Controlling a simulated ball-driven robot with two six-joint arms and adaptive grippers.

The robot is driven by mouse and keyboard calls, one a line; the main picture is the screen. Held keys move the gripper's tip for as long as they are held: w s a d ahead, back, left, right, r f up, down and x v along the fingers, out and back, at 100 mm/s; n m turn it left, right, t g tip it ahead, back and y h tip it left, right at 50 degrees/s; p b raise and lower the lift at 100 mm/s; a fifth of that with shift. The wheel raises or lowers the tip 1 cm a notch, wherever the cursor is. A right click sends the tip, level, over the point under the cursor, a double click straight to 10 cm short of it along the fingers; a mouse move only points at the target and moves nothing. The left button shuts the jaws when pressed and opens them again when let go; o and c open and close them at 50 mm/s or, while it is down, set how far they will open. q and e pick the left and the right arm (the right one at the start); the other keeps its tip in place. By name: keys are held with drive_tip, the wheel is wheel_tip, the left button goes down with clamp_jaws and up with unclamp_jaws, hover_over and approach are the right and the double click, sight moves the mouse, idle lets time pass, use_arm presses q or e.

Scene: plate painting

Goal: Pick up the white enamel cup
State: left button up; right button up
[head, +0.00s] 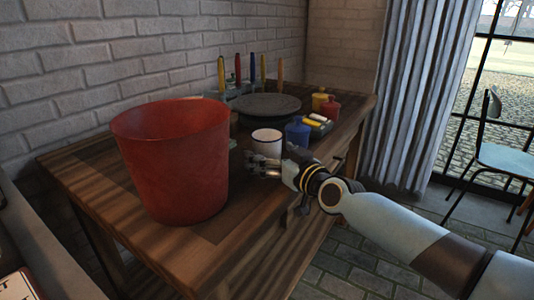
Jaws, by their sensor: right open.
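The white enamel cup (267,141) stands upright on the wooden table, with a dark rim. My right gripper (252,162) is in front of the cup, its arm coming in from the lower right. Its fingers are open and lie across the lower front of the cup in the picture. I cannot tell whether they touch it. The cup's base is partly hidden behind the fingers. My left gripper is not in view.
A large red bucket (175,165) stands left of the cup on the table (82,158). A dark plate (265,104) lies behind the cup. A blue pot (297,134) is close on its right, with yellow (319,101) and red (331,110) pots beyond. Upright brushes stand at the back.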

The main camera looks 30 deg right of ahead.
drive_tip(key=shift+c, duration=0.2)
drive_tip(key=c, duration=1.4)
drive_tip(key=shift+r, duration=0.2)
drive_tip(key=shift+c, duration=0.2)
